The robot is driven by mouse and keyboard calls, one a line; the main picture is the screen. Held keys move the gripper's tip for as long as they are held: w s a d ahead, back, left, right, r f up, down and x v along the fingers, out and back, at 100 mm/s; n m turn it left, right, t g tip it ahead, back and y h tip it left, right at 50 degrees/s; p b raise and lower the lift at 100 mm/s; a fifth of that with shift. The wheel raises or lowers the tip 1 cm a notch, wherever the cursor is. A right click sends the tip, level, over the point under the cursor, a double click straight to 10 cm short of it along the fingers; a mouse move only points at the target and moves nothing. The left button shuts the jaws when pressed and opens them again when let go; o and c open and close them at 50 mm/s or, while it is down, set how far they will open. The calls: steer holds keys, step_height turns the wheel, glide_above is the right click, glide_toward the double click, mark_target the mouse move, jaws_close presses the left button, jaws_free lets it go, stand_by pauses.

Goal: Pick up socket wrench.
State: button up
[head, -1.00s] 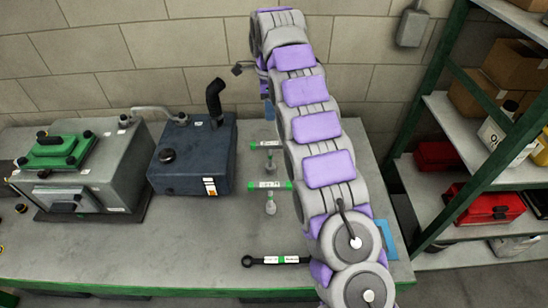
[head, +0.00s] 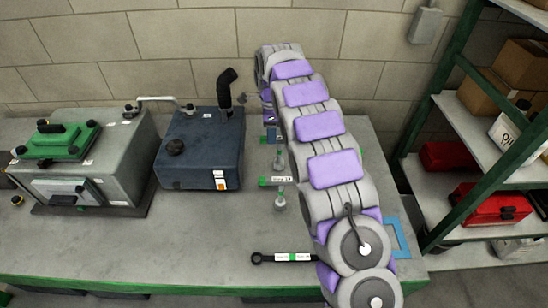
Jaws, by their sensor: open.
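A slim black tool with a ring end and a white-green label (head: 284,257) lies near the bench's front edge. Two upright T-shaped tools stand behind it. The nearer one (head: 276,181) has a white label across its top. The farther one is largely covered by my arm's end. I cannot tell from the labels which is the socket wrench. My gripper (head: 270,122) is at the far end of my arm, above the bench by the farther T-shaped tool. It is open, its jaws mostly hidden, and I see nothing held.
A dark blue tank (head: 200,150) stands left of the tools, close to my gripper. A grey machine with a green top (head: 90,165) is farther left. A green-framed shelf (head: 450,120) stands at the right.

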mark_target(278, 138)
steer(key=d+f, duration=0.1)
steer(key=d, duration=0.1)
steer(key=d+f+b, duration=0.1)
steer(key=d, duration=0.1)
steer(key=shift+s+d+f, duration=0.1)
steer(key=shift+s+f, duration=0.05)
steer(key=shift+f, duration=0.05)
step_height(278, 138, down, 2)
steer(key=shift+f+b, duration=0.2)
steer(key=shift+b, duration=0.25)
steer(key=shift+a+f, duration=0.2)
steer(key=shift+a, duration=1.35)
steer(key=shift+c, duration=0.7)
steer(key=d, duration=0.3)
steer(key=shift+r, duration=0.15)
steer(key=c, duration=0.6)
steer(key=shift+a, duration=0.1)
steer(key=shift+c, duration=0.7)
steer(key=shift+a, duration=0.25)
jaws_close()
steer(key=shift+a, duration=0.65)
